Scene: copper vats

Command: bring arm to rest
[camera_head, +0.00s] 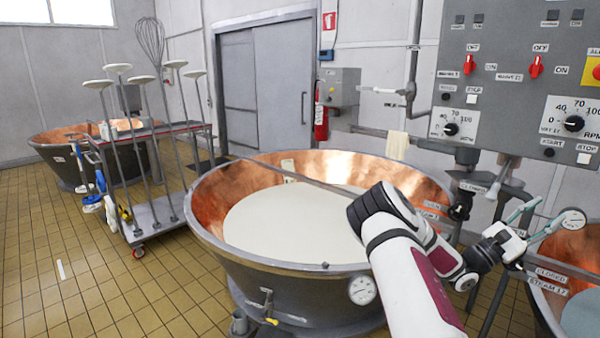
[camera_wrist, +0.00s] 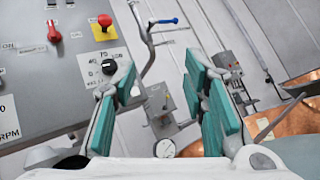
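My arm reaches up from the lower right in the head view, in front of the middle copper vat (camera_head: 300,262). My gripper (camera_head: 527,215) is at the right, below the control panel, between the middle vat and the right vat (camera_head: 556,300). In the wrist view my gripper (camera_wrist: 165,100) has its teal-padded fingers spread apart with a wide gap. Nothing is between the fingers.
The grey control panel (camera_head: 510,85) with red knobs hangs close above my gripper. A gauge (camera_head: 572,219) and pipes are near it. A trolley (camera_head: 150,215) with long-handled tools stands at the left. The tiled floor (camera_head: 50,260) at the left front is mostly clear.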

